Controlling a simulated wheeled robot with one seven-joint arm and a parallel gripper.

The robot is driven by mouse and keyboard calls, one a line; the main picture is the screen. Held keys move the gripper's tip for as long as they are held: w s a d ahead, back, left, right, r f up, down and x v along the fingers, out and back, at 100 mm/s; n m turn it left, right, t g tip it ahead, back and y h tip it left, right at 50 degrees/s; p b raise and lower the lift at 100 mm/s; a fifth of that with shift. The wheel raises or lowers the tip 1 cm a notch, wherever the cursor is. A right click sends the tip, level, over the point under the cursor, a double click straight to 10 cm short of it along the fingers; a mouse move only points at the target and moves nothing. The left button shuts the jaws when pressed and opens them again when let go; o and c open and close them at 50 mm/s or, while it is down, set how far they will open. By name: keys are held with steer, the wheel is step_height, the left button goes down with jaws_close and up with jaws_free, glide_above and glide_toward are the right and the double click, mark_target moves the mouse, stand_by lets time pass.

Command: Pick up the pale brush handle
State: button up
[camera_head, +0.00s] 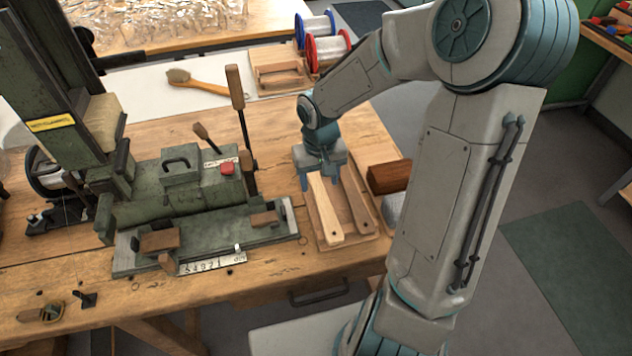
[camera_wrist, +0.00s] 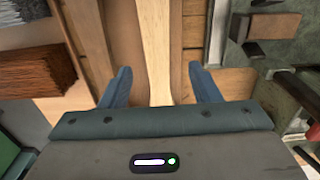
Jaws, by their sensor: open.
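The pale brush handle (camera_head: 324,209) lies lengthwise in a shallow wooden tray (camera_head: 332,243), with a hole near its front end. A darker brown handle (camera_head: 358,201) lies beside it on the right in the same tray. My gripper (camera_head: 319,186) is over the far part of the tray, pointing down. In the wrist view the pale handle (camera_wrist: 155,60) runs between the two blue fingers of my gripper (camera_wrist: 158,86), which are open with a gap on each side. I cannot tell how far above the handle the fingertips are.
A green tufting machine (camera_head: 185,205) with levers stands left of the tray. A dark brown block (camera_head: 390,176) and a grey item (camera_head: 393,211) sit close on the right. A brush (camera_head: 195,82), a wooden box (camera_head: 281,75) and wire spools (camera_head: 325,48) are behind.

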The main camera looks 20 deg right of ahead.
mark_target(320, 192)
step_height(320, 192, down, 4)
steer(key=shift+w+d+f+b, duration=0.1)
steer(key=shift+d+b, duration=0.05)
steer(key=shift+b, duration=0.15)
steer(key=c, duration=1.1)
steer(key=shift+r, duration=0.2)
